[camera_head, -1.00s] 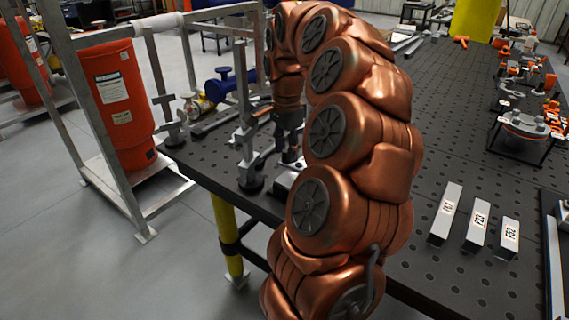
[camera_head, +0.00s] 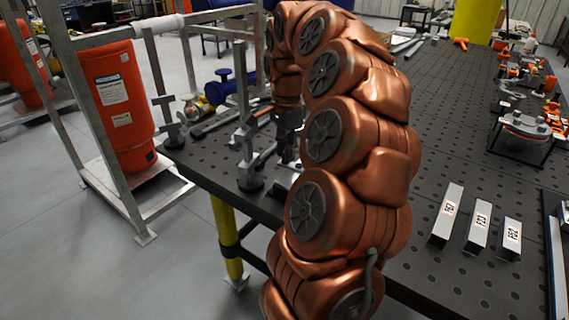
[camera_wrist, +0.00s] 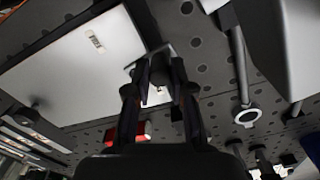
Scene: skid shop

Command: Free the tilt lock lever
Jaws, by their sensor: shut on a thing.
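My gripper (camera_wrist: 163,72) shows in the wrist view with its two black fingers close together. A thin dark bar, which looks like the tilt lock lever (camera_wrist: 139,62), meets the fingertips. The fingers are shut on it and hide part of it. It lies over the edge of a white panel (camera_wrist: 75,72), and its mount cannot be made out. In the head view, my gripper (camera_head: 288,138) points down at the left edge of the table, near upright metal clamps (camera_head: 248,165). The lever cannot be told apart there.
The dark perforated table (camera_head: 445,110) is mostly clear behind my arm. Labelled metal blocks (camera_head: 477,230) stand at right. A round fixture (camera_head: 525,125) and orange tools lie farther back. An orange cylinder (camera_head: 122,105) stands in a metal frame at left. A grey rod with a ring (camera_wrist: 247,116) is right of my gripper.

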